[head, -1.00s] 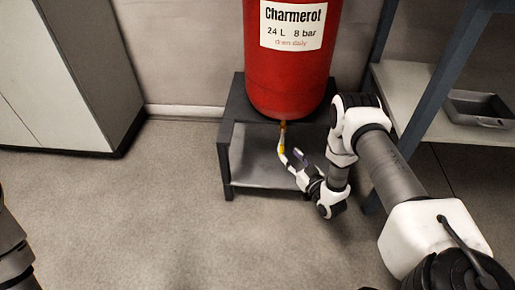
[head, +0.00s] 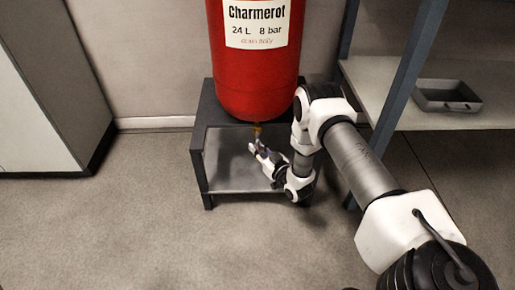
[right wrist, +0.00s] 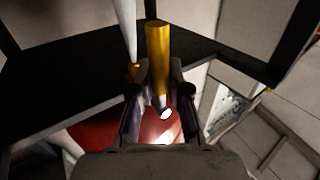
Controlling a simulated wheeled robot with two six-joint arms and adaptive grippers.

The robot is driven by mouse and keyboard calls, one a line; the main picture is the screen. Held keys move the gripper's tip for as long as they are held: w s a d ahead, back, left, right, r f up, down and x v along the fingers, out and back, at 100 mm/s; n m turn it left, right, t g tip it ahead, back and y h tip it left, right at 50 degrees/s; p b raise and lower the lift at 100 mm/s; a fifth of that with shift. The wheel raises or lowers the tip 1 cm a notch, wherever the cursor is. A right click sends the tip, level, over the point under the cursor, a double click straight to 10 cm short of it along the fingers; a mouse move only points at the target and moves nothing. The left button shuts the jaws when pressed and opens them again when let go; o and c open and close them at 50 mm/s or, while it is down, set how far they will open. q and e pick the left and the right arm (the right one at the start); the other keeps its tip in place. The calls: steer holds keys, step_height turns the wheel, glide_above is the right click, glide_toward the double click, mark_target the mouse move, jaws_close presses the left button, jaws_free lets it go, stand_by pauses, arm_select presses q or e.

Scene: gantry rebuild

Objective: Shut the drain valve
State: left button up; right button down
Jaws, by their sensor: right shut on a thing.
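A red tank (head: 258,75) stands on a dark stand, and its drain valve (head: 257,130) is a small brass fitting under the tank's bottom. My right gripper (head: 256,146) is just below the fitting. In the right wrist view my right gripper (right wrist: 159,95) is shut on a yellow, brass-coloured lever (right wrist: 158,50), which sticks up between the fingers. A thin pale rod (right wrist: 130,30) is beside the lever, to its left. The lever's angle is too small to read in the head view. My left gripper is not in view.
The dark stand (head: 199,140) has a lower shelf under the tank. A grey shelf unit (head: 395,65) with a grey tray (head: 446,95) stands at right, close to my right arm. A cabinet (head: 45,95) is at left. The floor (head: 120,225) in front is clear.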

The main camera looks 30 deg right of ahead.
steer(key=shift+d+r+n+p, duration=0.1)
steer(key=shift+r+n+p, duration=0.15)
steer(key=shift+p, duration=0.45)
steer(key=shift+s+d+r+n+g+h+p, duration=0.45)
steer(key=shift+n+g+h+p, duration=0.9)
steer(key=shift+p, duration=1.75)
steer(key=shift+s+d+r+n+g+h+p, duration=0.2)
steer(key=shift+d+r+n+g+h+p, duration=0.5)
steer(key=shift+n+g+p, duration=1.35)
steer(key=shift+s+d+r+n+g+h+p, duration=0.4)
steer(key=shift+n+g+h+p, duration=1.1)
steer(key=shift+p, duration=2.6)
steer(key=shift+w+a+r+n+t+y, duration=0.1)
steer(key=shift+n+t+y, duration=0.15)
steer(key=shift+n+t, duration=0.35)
steer(key=c, duration=1.1)
jaws_free()
